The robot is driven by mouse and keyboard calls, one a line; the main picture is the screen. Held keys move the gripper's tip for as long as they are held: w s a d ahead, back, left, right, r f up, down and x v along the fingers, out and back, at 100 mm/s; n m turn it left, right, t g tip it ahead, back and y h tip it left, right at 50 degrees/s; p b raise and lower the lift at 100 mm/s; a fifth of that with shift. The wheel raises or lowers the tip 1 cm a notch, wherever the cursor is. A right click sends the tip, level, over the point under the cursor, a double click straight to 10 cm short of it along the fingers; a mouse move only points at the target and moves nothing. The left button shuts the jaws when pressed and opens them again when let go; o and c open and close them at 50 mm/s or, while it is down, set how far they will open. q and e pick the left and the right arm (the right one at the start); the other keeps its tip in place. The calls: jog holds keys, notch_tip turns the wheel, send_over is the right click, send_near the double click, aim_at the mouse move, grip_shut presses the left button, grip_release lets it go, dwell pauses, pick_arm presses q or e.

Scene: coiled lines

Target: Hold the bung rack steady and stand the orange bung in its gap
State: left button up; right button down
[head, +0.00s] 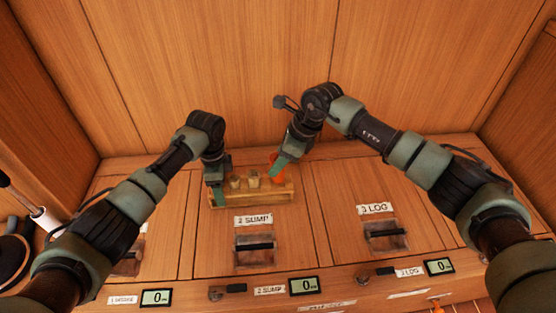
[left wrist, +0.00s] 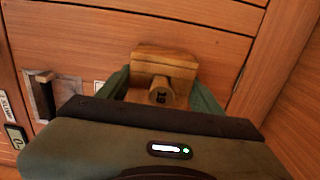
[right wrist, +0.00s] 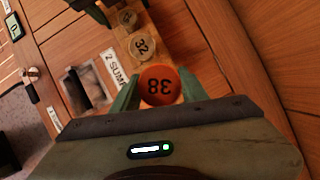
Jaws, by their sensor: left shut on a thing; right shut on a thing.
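The wooden bung rack (head: 262,198) stands on the panelled top behind the 2 SUMP label. My left gripper (head: 216,182) is shut on its left end; the left wrist view shows the rack (left wrist: 165,60) between the fingers. My right gripper (head: 282,166) is shut on the orange bung (head: 273,160) at the rack's right end. In the right wrist view the orange bung (right wrist: 158,84), marked 38, shows its top between the fingers. Its lower end is hidden, so I cannot tell whether it is in the gap or just above.
Pale bungs (head: 253,179) stand in the rack left of the orange one; one (right wrist: 141,45) is marked 32. Handled hatches (head: 386,236) and small displays (head: 303,286) lie in front. Wooden walls close the back and sides. The top right of the rack is clear.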

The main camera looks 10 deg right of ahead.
jog(key=shift+f, duration=2.45)
jog(key=c, duration=0.7)
grip_release()
jog(key=shift+o, duration=0.4)
jog(key=o, duration=0.3)
jog(key=shift+o, duration=0.2)
jog(key=shift+r, duration=0.1)
jog(key=shift+r, duration=3.45)
